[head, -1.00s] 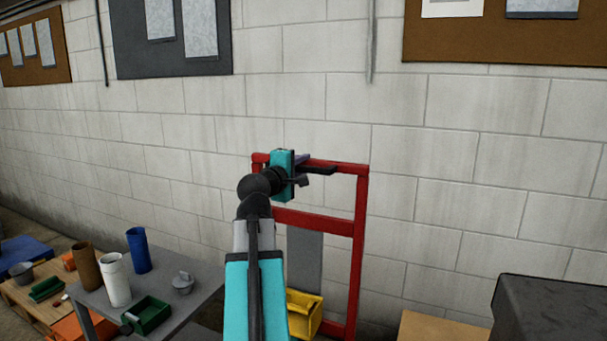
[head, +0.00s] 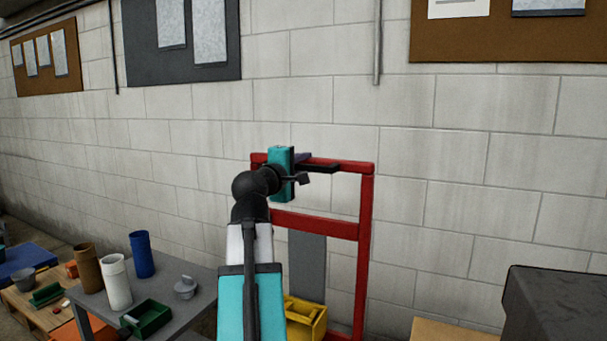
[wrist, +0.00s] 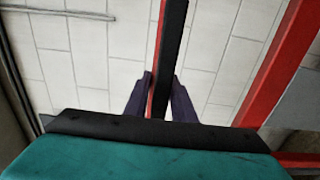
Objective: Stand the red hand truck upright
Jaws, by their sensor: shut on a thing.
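The red hand truck (head: 366,245) stands close to the block wall in the head view, its frame looking upright or nearly so. Its foot is cut off below the picture. My arm hides much of the truck's left side.
A yellow bin (head: 307,319) is at the truck's lower part. A grey table (head: 200,291) with cups and a green tray stands to the left. A dark box (head: 555,305) and a tan surface (head: 455,331) are at lower right. The wall is close behind.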

